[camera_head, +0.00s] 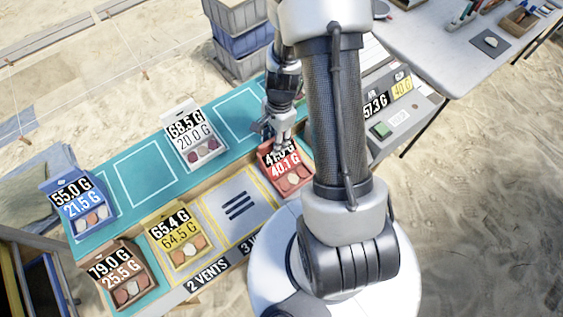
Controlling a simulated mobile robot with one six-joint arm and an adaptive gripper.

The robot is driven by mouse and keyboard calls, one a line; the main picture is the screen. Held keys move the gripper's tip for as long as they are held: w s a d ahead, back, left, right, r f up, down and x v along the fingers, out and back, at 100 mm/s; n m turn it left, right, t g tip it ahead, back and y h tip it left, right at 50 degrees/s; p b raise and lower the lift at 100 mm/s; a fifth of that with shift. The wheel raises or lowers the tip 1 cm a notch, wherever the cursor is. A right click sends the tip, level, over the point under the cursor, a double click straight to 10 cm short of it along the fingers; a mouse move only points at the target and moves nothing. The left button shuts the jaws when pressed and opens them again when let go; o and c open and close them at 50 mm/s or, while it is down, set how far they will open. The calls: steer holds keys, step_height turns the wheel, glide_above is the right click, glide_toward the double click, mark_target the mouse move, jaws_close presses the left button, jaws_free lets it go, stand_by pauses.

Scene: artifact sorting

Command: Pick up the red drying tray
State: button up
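The red drying tray (288,179) sits on the right part of the teal-topped bench, with several pale and reddish pieces in its front and a two-line weight label on its raised back. The upper line of that label is partly covered. My gripper (279,143) is right at the top of the tray's back panel, pointing down. The fingers are small and partly merged with the tray's edge, so I cannot tell whether they touch it or are shut on it. My arm hides the area to the right of the tray.
A white tray (194,143), a blue tray (80,205), a yellow tray (178,243) and a brown tray (123,277) stand on the bench. A grey vent panel (222,199) lies left of the red tray. A scale with displays (395,123) stands right. Stacked crates (240,45) stand behind.

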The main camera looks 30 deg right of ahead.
steer(key=shift+r, duration=0.1)
steer(key=shift+c, duration=0.2)
jaws_close()
stand_by(0.6)
